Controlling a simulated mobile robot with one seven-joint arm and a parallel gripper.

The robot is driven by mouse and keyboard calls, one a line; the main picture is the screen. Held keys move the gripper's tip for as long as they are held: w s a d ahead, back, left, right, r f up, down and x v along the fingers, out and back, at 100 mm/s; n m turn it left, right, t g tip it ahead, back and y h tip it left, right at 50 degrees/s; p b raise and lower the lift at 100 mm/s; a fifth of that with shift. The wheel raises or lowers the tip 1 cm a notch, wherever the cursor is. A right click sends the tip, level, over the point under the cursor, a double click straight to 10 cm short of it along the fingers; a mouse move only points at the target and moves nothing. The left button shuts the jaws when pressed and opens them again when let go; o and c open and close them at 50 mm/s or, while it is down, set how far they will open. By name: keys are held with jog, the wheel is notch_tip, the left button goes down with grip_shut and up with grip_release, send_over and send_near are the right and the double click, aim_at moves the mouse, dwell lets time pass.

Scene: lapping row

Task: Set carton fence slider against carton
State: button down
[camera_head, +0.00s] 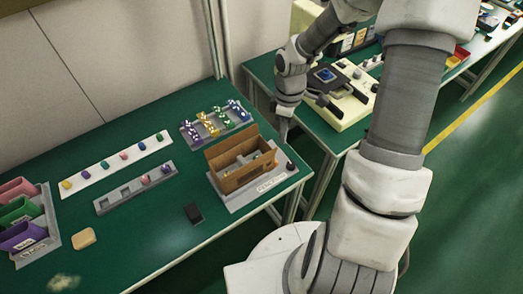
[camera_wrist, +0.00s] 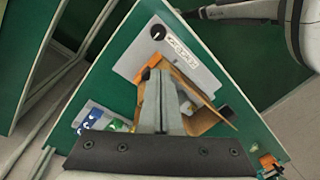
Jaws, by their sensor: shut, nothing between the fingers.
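The carton (camera_head: 228,179) is brown and open-topped. It sits on a grey fixture plate (camera_head: 234,200) near the right end of the green table. A dark round knob (camera_head: 291,166) stands at the plate's right end; I cannot tell whether it belongs to the fence slider. In the wrist view the plate (camera_wrist: 190,47) and knob (camera_wrist: 158,31) lie beyond my fingers, and part of the carton (camera_wrist: 187,83) shows behind them. My gripper (camera_wrist: 155,73) is shut and empty. In the head view its end is near the table's back right edge, behind the carton. The fence slider is not clearly distinguishable.
A rack of coloured pieces (camera_head: 190,141) stands behind the carton. A white strip (camera_head: 104,173) and grey tray (camera_head: 105,206) lie left. A second table (camera_head: 312,121) stands across a gap.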

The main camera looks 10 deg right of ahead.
jog(key=a+r+n+t+h, duration=0.1)
jog(key=a+r+n+h, duration=0.1)
jog(key=a+n+h, duration=0.15)
jog(key=n+t+h+b, duration=0.2)
jog(key=n, duration=0.5)
send_near(264, 149)
jog(key=shift+y, duration=0.25)
jog(key=x, duration=0.2)
jog(key=s+b+x, duration=0.1)
jog(key=x, duration=0.1)
jog(key=b+x, duration=0.1)
jog(key=x, duration=0.1)
jog(key=shift+s+d+f, duration=0.1)
jog(key=shift+s+f, duration=0.15)
jog(key=shift+f, duration=0.35)
jog(key=shift+w+d, duration=0.2)
jog(key=shift+d, duration=0.35)
